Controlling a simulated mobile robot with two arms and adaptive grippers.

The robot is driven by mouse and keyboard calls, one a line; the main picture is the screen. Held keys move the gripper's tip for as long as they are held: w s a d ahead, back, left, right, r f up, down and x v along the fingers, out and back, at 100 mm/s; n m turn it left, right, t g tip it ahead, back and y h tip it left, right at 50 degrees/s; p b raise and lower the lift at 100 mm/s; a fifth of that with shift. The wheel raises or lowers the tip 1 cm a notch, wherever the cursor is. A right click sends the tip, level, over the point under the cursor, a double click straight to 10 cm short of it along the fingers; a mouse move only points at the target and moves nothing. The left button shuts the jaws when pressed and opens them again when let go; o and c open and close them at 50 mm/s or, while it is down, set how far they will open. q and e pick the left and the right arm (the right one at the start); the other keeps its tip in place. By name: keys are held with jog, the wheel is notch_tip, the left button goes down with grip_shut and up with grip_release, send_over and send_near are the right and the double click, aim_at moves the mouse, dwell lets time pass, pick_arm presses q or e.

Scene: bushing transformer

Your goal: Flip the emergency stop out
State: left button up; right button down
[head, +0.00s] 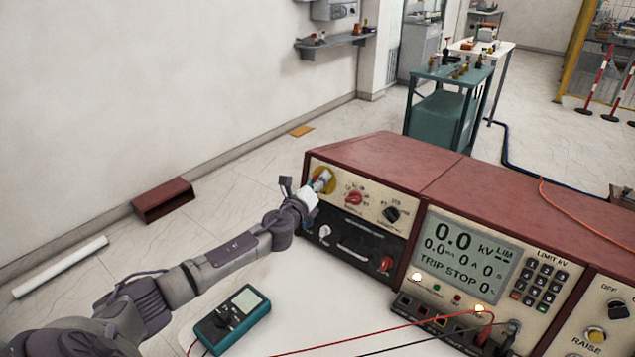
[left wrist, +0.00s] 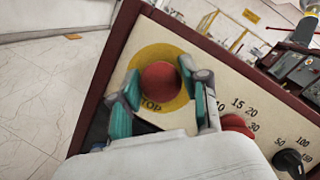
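The emergency stop is a red round button on a yellow disc marked "TOP" in the visible part, on the left of the console's cream front panel. In the left wrist view the red button (left wrist: 160,81) sits between the two teal-tipped fingers of my left gripper (left wrist: 163,88). The fingers are spread on either side of it; I cannot tell whether they touch it. In the head view my left gripper (head: 319,182) is at the yellow disc (head: 327,177) and hides most of the button. My right gripper is not in view.
The red-topped console (head: 385,158) stretches to the right, with a red knob (head: 354,199), a black knob (head: 391,214) and a lit display (head: 464,252). A teal multimeter (head: 233,318) lies on the white table (head: 300,290). Red and black leads cross the table's front.

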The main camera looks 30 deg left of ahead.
pick_arm(q)
grip_shut()
jog(key=shift+s, duration=0.5)
jog(key=shift+o, duration=1.1)
grip_release()
jog(key=o, duration=0.3)
jog(key=shift+s+a+r, duration=0.1)
jog(key=shift+r, duration=0.05)
jog(key=shift+o, duration=0.2)
jog(key=s+d, duration=0.1)
jog(key=s, duration=1.1)
jog(key=shift+d, duration=0.4)
